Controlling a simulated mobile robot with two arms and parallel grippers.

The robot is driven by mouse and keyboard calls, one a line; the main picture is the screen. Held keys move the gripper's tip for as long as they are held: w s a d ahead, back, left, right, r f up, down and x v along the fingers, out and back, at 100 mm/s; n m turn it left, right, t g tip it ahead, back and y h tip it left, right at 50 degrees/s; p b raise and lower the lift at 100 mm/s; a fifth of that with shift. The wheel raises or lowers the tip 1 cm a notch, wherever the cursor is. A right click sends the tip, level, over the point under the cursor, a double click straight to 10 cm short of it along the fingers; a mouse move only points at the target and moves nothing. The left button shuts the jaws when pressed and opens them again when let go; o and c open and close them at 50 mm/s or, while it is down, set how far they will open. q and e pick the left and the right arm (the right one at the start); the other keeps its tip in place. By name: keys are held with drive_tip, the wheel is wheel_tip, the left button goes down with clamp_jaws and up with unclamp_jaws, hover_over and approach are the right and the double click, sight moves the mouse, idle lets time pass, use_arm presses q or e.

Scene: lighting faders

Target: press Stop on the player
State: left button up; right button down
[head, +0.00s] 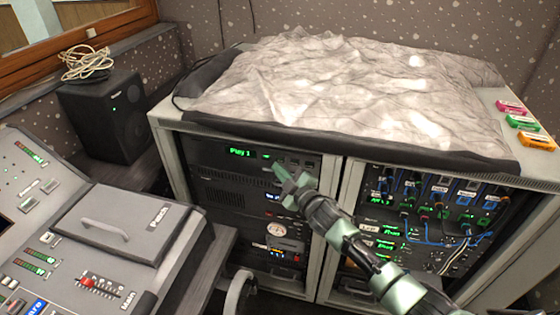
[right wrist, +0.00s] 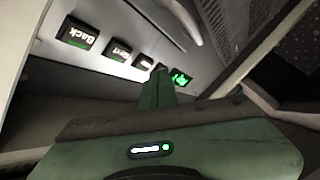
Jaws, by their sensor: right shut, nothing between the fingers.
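The player (head: 205,155) is a dark unit at the top of the left rack, with a green display reading "Play 1" (head: 240,152) and small buttons to its right. My right gripper (head: 279,169) is shut and empty, its tips in front of the player's face just right of the display. In the right wrist view the closed fingers (right wrist: 158,84) point at a row of dark buttons. One reads "Back" (right wrist: 77,35). The fingers partly cover the buttons near the lit green one (right wrist: 180,76). I cannot read a Stop label or tell whether the tips touch. My left gripper is not in view.
A crumpled grey cover (head: 340,85) lies on the rack top. A patch unit (head: 430,205) with cables fills the right rack. A lighting console (head: 90,240) stands at the left, with a black speaker (head: 105,115) behind it. Coloured labelled pieces (head: 525,122) lie at the right.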

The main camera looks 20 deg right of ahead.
idle(0.7)
drive_tip(key=shift+w+d, duration=0.25)
drive_tip(key=shift+w, duration=0.1)
drive_tip(key=shift+w+d, duration=0.15)
drive_tip(key=shift+w, duration=0.1)
idle(0.8)
drive_tip(key=shift+s, duration=0.1)
drive_tip(key=shift+s+a, duration=0.4)
drive_tip(key=shift+s, duration=0.1)
drive_tip(key=s+a, duration=0.1)
drive_tip(key=s+a+p, duration=0.1)
drive_tip(key=s+p, duration=0.1)
drive_tip(key=s, duration=0.1)
drive_tip(key=shift+s+a, duration=0.1)
drive_tip(key=shift+a, duration=0.3)
